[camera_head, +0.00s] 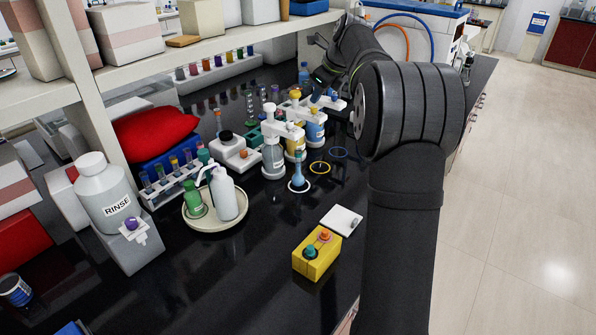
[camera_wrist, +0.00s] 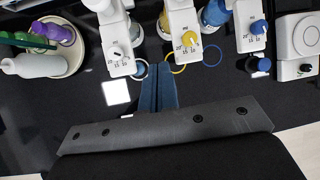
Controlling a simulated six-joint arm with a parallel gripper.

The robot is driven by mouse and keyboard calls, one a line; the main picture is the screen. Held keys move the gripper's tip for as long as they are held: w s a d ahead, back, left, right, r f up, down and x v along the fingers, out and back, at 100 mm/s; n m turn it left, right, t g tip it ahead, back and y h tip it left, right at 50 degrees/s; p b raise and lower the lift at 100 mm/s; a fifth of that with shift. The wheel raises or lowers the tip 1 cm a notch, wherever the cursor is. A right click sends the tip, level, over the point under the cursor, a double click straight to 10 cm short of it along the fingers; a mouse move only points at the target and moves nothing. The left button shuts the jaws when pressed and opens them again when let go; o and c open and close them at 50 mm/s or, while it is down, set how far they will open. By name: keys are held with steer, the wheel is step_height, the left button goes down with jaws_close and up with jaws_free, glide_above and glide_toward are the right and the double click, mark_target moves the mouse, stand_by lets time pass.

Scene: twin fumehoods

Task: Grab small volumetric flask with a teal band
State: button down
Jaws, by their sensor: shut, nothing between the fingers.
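A small long-necked flask with pale blue in its body (camera_head: 298,177) stands upright on a white ring on the black bench, in front of the bottle-top dispensers. I cannot make out a teal band on it in the head view. In the wrist view a white ring (camera_wrist: 140,70) lies just left of my fingertips, and what stands there is hard to make out. My gripper (camera_wrist: 157,68) is shut and empty, with its blue fingers together, near the white and yellow rings.
White-headed dispensers (camera_head: 284,128) stand in a row behind the rings. A yellow ring (camera_head: 320,167) and a blue ring lie beside the flask. A round tray (camera_head: 215,222) holds bottles at left. A yellow block (camera_head: 316,254) and a white square (camera_head: 342,220) lie in front.

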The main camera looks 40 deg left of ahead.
stand_by(0.4)
steer(key=c, duration=1.2)
jaws_free()
steer(key=shift+o, duration=0.2)
steer(key=s+d+f+n+t, duration=0.1)
steer(key=s+d+n, duration=0.35)
steer(key=n, duration=1.05)
steer(key=s+d+f+n, duration=0.1)
steer(key=s+d+n, duration=0.35)
steer(key=n, duration=1.05)
glide_toward(298, 154)
steer(key=shift+n, duration=0.4)
steer(key=x, duration=0.4)
steer(key=shift+f, duration=0.25)
steer(key=shift+w+x, duration=0.2)
steer(key=shift+x, duration=1.15)
steer(key=shift+w+x, duration=0.2)
steer(key=shift+x, duration=1.15)
